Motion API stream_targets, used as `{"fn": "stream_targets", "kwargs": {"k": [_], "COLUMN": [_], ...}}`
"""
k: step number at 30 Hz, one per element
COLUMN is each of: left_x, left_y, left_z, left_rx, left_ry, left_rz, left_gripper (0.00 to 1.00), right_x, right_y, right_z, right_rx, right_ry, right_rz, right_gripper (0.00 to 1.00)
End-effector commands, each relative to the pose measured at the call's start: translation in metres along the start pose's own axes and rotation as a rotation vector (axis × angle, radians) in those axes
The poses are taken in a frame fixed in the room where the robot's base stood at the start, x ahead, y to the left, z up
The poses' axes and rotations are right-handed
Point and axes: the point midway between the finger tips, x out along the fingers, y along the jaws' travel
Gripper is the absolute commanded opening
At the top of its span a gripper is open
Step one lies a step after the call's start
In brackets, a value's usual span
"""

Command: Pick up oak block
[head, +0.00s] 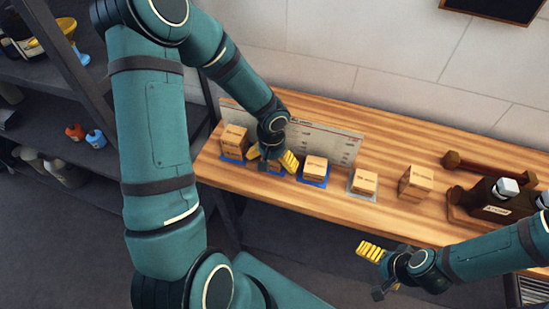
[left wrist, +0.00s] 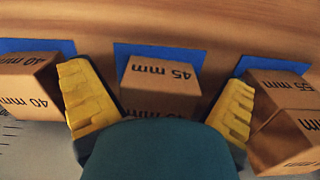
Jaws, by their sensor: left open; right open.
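Several oak blocks stand in a row on the wooden bench; which one the task means cannot be told. A block marked 45 mm (left wrist: 160,75) sits on a blue pad between the spread yellow fingers of my open left gripper (left wrist: 160,108). In the head view my left gripper (head: 272,159) is low over the bench and mostly hides that block. A larger block (head: 234,139) stands to its left and a block marked 40 mm (head: 315,168) to its right, both on blue pads. My right gripper (head: 377,272) is open and empty in front of the bench's front edge.
A block (head: 364,182) on a grey pad and another block (head: 415,183) on bare wood stand further right. A printed white board (head: 340,146) stands behind the row. Neighbouring blocks are close to the left fingers.

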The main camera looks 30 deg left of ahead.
Motion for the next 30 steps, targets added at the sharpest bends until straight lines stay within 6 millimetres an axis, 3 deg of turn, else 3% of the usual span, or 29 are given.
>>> {"fn": "stream_targets", "kwargs": {"k": [6, 7, 13, 25, 30], "left_x": [0.001, 0.001, 0.001, -0.001, -0.012], "left_y": [0.000, 0.000, 0.000, 0.000, 0.000], "left_z": [0.000, 0.000, 0.000, 0.000, -0.001], "left_rx": [0.000, 0.000, 0.000, 0.000, 0.000], "left_ry": [0.001, 0.001, 0.001, 0.002, 0.003], "left_rz": [0.000, 0.000, 0.000, 0.000, 0.000], "left_gripper": [1.00, 0.96, 0.27, 0.26, 0.26], "right_x": [0.000, 0.000, 0.000, -0.001, -0.003], "right_y": [0.000, 0.000, 0.000, 0.000, -0.001], "right_z": [0.000, 0.000, 0.000, 0.000, -0.001], "right_rx": [0.000, 0.000, 0.000, 0.000, 0.001], "right_ry": [0.000, 0.000, 0.000, 0.000, 0.002], "right_rz": [0.000, 0.000, 0.000, 0.000, 0.000], "right_gripper": [1.00, 1.00, 1.00, 1.00, 1.00]}}
